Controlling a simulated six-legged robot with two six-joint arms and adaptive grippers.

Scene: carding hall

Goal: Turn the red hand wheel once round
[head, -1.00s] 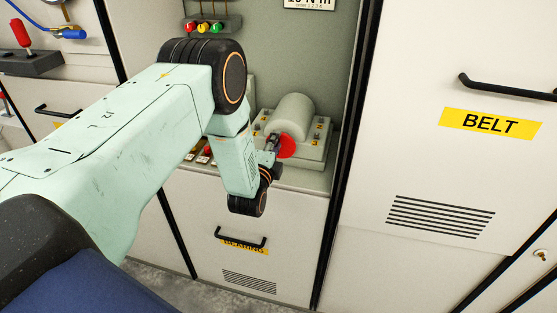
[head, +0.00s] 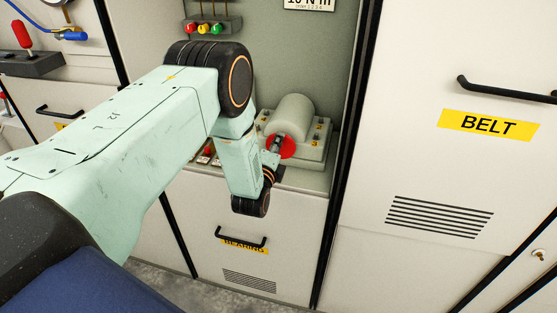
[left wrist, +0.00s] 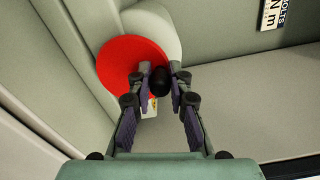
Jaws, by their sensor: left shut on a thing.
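The red hand wheel (head: 288,147) is a red disc on the front of a grey rounded housing (head: 295,115) in the open bay. It also shows in the left wrist view (left wrist: 120,63), where a dark round knob (left wrist: 160,81) stands out near its right edge. My left gripper (head: 276,143) is at the wheel, partly covering it in the head view. In the left wrist view its two fingers (left wrist: 161,84) are on either side of the knob and shut on it. My right gripper is not in view.
A white door with a yellow BELT label (head: 490,125) and a black handle stands to the right. Below the bay is a drawer with a black handle (head: 240,238). Red, yellow and green knobs (head: 203,28) sit on the back wall. Small switches lie left of the housing.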

